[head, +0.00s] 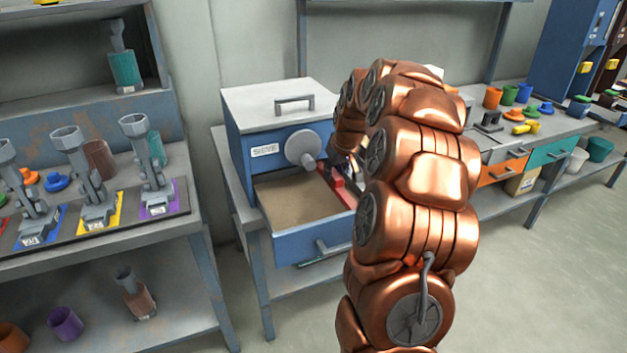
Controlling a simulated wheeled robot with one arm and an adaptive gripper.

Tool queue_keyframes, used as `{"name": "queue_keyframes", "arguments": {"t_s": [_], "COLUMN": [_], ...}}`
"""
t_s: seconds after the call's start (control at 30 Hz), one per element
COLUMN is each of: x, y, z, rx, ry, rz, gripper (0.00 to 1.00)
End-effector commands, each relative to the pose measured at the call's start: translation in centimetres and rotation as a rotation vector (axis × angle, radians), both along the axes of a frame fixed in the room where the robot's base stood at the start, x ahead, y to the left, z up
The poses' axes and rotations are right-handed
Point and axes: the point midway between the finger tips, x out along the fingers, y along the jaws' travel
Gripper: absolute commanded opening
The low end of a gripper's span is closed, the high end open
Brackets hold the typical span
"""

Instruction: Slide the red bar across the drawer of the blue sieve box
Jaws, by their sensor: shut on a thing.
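The blue sieve box (263,152) stands on a grey bench, with a grey lid, a SIEVE label and a round grey knob on its front. Its drawer (290,248) is pulled out and shows a flat sandy-brown surface inside. The red bar (341,191) lies at the right side of the drawer, below and right of the knob. My gripper (348,178) is at the bar and shut on it; my copper arm hides most of the gripper and the right part of the drawer.
At left, a bench holds a tray (182,208) with several grey clamp-like tools on coloured pads. At right, a long bench carries coloured cups (492,97) and a yellow tool (527,128). The floor (540,260) at right is clear.

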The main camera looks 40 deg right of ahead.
Motion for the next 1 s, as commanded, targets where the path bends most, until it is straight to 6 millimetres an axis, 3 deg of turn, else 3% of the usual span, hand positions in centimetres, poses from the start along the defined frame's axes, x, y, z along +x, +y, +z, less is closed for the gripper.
{"name": "queue_keyframes", "arguments": {"t_s": [0.1, 0.3, 0.77, 0.8, 1.0], "x": [-0.4, -1.0, -1.4, -1.4, -1.3], "y": [-2.3, -4.1, -4.9, -5.0, -4.8], "z": [0.1, 0.0, 0.1, 0.1, 0.1], "rx": [-0.003, -0.001, -0.006, -0.006, -0.005], "ry": [-0.005, -0.002, -0.001, -0.001, -0.001], "rz": [-0.004, -0.004, -0.007, -0.008, -0.005], "gripper": [0.0, 0.0, 0.0, 0.33, 0.54]}}
